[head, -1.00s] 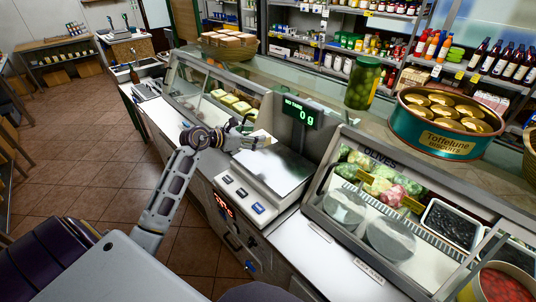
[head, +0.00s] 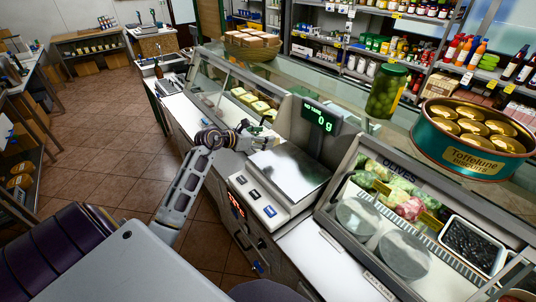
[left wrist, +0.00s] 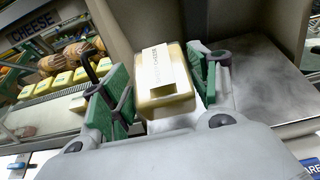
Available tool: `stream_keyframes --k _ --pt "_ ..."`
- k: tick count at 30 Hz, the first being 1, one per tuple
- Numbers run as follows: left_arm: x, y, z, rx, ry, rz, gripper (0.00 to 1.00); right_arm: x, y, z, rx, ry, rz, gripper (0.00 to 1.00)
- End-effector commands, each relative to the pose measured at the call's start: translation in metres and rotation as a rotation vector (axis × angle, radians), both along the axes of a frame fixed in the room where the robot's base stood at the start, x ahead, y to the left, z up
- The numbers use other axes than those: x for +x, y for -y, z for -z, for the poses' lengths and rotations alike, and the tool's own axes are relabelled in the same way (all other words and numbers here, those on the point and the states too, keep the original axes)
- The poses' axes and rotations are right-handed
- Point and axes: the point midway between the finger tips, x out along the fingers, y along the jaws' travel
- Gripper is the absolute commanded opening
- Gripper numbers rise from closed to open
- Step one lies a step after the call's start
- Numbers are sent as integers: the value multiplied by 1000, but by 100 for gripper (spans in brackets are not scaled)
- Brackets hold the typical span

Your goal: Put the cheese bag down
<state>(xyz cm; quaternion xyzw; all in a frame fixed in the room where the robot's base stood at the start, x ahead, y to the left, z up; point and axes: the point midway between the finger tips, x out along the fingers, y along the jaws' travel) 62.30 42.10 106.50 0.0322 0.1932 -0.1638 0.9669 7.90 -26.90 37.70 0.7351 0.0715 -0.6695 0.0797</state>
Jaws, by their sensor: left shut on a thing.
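The cheese bag (left wrist: 167,88), a yellowish block with a pale label reading cheese, sits between the green-padded fingers of my left gripper (head: 262,138) in the left wrist view. The gripper is shut on it. In the head view the gripper is at the left edge of the weighing scale's metal plate (head: 292,172), and the bag is too small to make out clearly. Whether the bag touches anything below cannot be told. The scale display (head: 321,117) reads 0 g. My right gripper is not in view.
The scale plate is bare. Left of it, a glass cheese case (head: 250,98) holds several yellow packs. An olive case (head: 395,215) stands at right. A pickle jar (head: 386,92) and a biscuit tin (head: 470,145) stand on the glass top. White counter (head: 330,262) is clear in front.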

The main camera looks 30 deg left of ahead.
Motion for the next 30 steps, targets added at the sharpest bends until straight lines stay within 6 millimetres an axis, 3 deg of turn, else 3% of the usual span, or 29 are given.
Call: stream_keyframes --k 7,22,30 --pt "0 0 29 -3 1 -1 24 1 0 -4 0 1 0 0" --pt "0 0 37 -1 3 -1 24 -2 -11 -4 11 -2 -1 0" --pt "0 0 64 -2 0 -2 24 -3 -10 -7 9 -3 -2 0"
